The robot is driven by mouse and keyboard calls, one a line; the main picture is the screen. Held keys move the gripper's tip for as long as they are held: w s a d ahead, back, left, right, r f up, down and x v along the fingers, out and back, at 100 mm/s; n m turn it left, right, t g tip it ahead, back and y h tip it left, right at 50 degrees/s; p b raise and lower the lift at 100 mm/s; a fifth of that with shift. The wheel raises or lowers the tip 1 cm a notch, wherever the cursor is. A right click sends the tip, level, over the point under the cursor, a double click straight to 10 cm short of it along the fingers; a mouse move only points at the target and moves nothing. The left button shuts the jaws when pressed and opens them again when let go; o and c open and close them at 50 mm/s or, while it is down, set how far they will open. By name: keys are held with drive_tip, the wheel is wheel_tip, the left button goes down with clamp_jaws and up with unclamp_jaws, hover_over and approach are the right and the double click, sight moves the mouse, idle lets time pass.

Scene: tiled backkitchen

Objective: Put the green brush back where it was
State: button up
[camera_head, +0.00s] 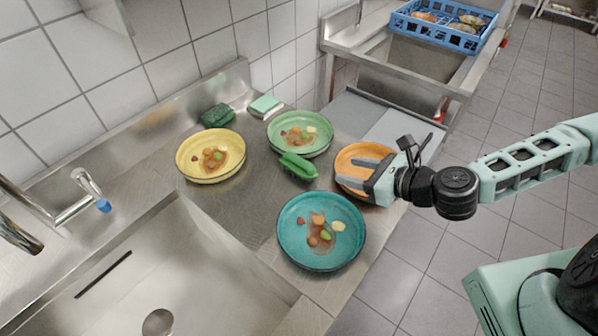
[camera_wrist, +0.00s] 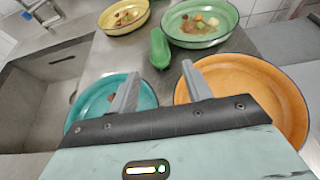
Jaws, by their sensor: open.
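The green brush (camera_head: 298,166) lies on the steel counter against the near side of the green plate (camera_head: 275,131), between it and the teal plate. In the wrist view the brush (camera_wrist: 158,48) shows beyond my fingertips, roughly centred between them. My gripper (camera_head: 345,171) is open and empty, to the right of the brush and over the orange plate (camera_head: 348,155). In the wrist view its two grey fingers (camera_wrist: 160,70) stand apart, with the brush clear of them. The gripper hides part of the orange plate.
A teal plate (camera_head: 289,254) with food scraps sits at the counter's front, a yellow plate (camera_head: 183,165) at left. A dark green pad (camera_head: 217,115) and a pale green sponge (camera_head: 265,106) lie by the wall. A sink (camera_head: 200,285) and tap (camera_head: 75,212) are left; a blue crate (camera_head: 435,32) stands beyond.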

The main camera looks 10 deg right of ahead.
sight(304, 162)
drive_tip(key=shift+f+b+x, duration=0.15)
drive_tip(key=shift+b+x, duration=1.1)
drive_tip(key=shift+b, duration=0.65)
drive_tip(key=shift+f+b+x, duration=0.15)
drive_tip(key=shift+b+x, duration=1.1)
drive_tip(key=shift+b, duration=0.65)
drive_tip(key=x, duration=0.1)
drive_tip(key=p+x, duration=0.2)
drive_tip(key=shift+w+a+r, duration=0.2)
drive_tip(key=shift+a, duration=0.15)
drive_tip(key=shift+w+a+f, duration=0.15)
drive_tip(key=shift+w, duration=0.05)
drive_tip(key=p+x, duration=0.1)
drive_tip(key=x, duration=0.1)
drive_tip(key=p+x, duration=0.1)
drive_tip(key=x, duration=0.1)
drive_tip(key=shift+a+f, duration=0.1)
drive_tip(key=shift+a, duration=0.35)
drive_tip(key=shift+w+a+f, duration=0.2)
clamp_jaws()
